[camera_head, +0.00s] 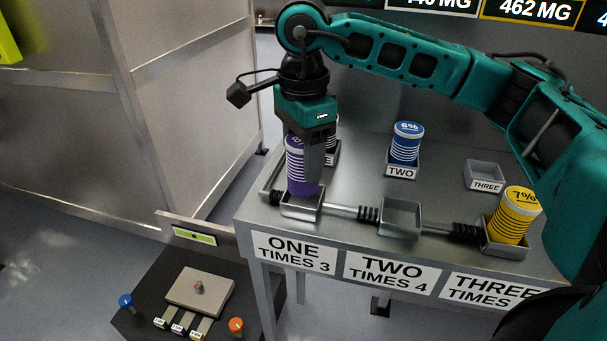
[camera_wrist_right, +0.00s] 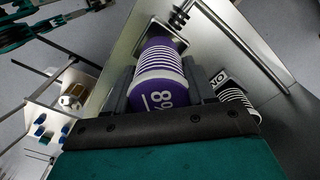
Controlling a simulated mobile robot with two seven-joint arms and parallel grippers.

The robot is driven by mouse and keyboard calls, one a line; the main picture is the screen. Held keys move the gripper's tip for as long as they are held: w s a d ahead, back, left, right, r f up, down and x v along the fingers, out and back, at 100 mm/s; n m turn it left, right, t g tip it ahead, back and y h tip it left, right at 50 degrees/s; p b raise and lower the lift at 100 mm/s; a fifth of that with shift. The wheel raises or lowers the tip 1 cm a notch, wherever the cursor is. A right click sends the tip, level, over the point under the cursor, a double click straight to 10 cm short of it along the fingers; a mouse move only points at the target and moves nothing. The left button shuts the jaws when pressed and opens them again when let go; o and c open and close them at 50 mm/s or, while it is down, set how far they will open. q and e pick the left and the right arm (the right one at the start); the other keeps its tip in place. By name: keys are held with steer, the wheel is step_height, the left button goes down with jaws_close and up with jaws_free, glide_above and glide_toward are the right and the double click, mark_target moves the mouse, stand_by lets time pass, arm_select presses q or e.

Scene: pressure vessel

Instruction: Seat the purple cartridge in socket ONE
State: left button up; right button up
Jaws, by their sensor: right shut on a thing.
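The purple cartridge (camera_head: 300,172) with white bands stands roughly upright at socket ONE (camera_head: 302,208), above the label ONE TIMES 3. Its lower end is at the socket's mouth; I cannot tell whether it rests on the floor of the socket. My right gripper (camera_head: 308,160) reaches down from above and is shut on the purple cartridge. In the right wrist view the purple cartridge (camera_wrist_right: 158,80) lies between the two fingers, its top marked with a number, and the socket's metal rim (camera_wrist_right: 165,38) shows beyond it. My left gripper is not in view.
Front socket TWO (camera_head: 400,216) is empty; socket THREE holds a yellow cartridge (camera_head: 514,215). A low control panel (camera_head: 200,290) sits in front.

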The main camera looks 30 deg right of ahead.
steer(key=shift+f, duration=1.9)
steer(key=shift+f+b, duration=0.15)
steer(key=shift+b, duration=0.15)
steer(key=o, duration=1.3)
steer(key=shift+c, duration=0.2)
step_height(320, 180, up, 12)
steer(key=shift+r+p, duration=0.2)
steer(key=shift+p, duration=0.5)
